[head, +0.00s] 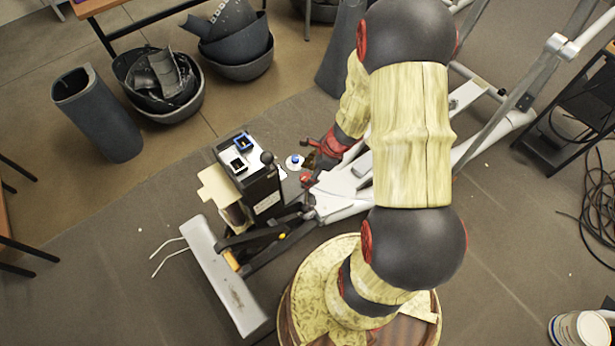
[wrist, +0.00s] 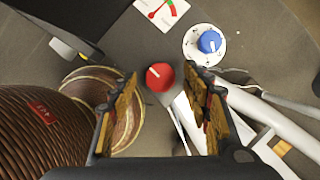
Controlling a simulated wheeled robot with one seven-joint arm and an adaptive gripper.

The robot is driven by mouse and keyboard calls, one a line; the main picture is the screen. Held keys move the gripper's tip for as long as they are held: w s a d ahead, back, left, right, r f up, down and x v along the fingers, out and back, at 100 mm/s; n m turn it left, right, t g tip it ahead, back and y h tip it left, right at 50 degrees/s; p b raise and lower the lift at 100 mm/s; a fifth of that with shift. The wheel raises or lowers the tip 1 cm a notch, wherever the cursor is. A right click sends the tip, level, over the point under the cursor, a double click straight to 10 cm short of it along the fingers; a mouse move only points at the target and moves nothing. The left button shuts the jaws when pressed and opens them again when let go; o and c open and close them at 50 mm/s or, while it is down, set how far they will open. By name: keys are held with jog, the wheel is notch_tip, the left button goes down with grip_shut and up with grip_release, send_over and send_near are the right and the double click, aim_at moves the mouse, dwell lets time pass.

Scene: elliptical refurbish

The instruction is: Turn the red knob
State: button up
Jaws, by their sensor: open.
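The red knob (wrist: 159,76) is round with a pale mark on its top. In the wrist view it shows between and beyond the two fingertips, with visible space to each side. It also shows as a small red spot in the head view (head: 305,178), beside the machine's white frame. My gripper (wrist: 163,84) is open and empty, with its brown-padded fingers spread on either side of the knob's line of sight. In the head view my gripper (head: 313,160) is small and partly hidden by its own red wrist. I cannot tell the exact gap to the knob.
A blue knob (wrist: 209,42) on a white dial sits close by, up and right. A red and green gauge (wrist: 163,10) lies at the top. White frame bars (wrist: 265,118) run at the right. A black box (head: 262,190) stands left of my gripper.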

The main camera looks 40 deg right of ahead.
jog(key=shift+w+a+f, duration=0.1)
jog(key=shift+a+f, duration=0.05)
jog(key=shift+f, duration=0.2)
jog(key=c, duration=1.1)
